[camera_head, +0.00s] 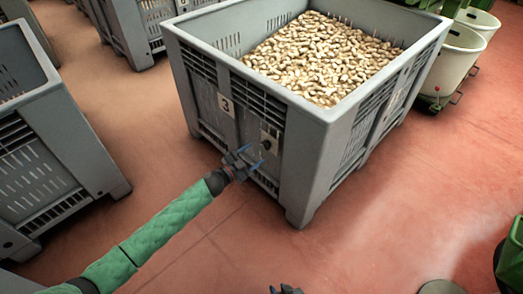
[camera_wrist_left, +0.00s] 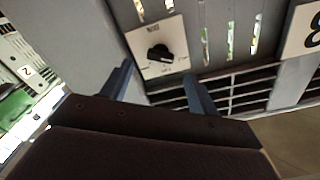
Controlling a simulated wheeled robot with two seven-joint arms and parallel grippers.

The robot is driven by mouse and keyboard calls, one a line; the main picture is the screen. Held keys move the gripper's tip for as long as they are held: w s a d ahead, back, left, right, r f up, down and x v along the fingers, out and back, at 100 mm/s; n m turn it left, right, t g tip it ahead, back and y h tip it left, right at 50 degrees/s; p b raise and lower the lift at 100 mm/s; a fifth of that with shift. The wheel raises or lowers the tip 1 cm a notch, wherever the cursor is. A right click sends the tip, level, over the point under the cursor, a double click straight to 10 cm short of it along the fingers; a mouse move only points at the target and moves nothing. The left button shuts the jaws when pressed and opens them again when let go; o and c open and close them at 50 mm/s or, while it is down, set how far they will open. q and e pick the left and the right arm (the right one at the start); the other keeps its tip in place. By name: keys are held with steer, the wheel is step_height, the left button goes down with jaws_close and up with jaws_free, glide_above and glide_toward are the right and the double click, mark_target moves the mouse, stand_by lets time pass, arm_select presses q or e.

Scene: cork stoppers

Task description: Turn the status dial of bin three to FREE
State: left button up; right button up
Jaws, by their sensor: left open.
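Bin three (camera_head: 226,104) is a large grey slatted crate heaped with cork stoppers (camera_head: 322,55). Its status dial (camera_head: 268,139) is a black knob on a pale plate on the front wall, right of the number 3. The left wrist view shows the knob (camera_wrist_left: 160,53) close up; the plate's small lettering is too blurred to read and the knob's setting is unclear. My left gripper (camera_head: 245,157) is open and empty just in front of the dial, its fingers (camera_wrist_left: 158,70) apart and below the knob, not touching it. My right gripper (camera_head: 285,289) barely shows at the bottom edge.
Another grey bin (camera_head: 62,100) stands at the left, and another (camera_head: 128,25) stands behind. White tubs (camera_head: 455,55) on a green frame stand at the upper right. The reddish floor (camera_head: 400,190) in front of bin three is clear. Green equipment (camera_head: 511,255) shows at the right edge.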

mark_target(267, 145)
arm_select(q)
steer(key=shift+x, duration=2.5)
steer(key=shift+c, duration=0.4)
steer(key=c, duration=0.9)
steer(key=shift+m, duration=0.3)
steer(key=shift+f+m, duration=0.1)
steer(key=shift+m, duration=5.4)
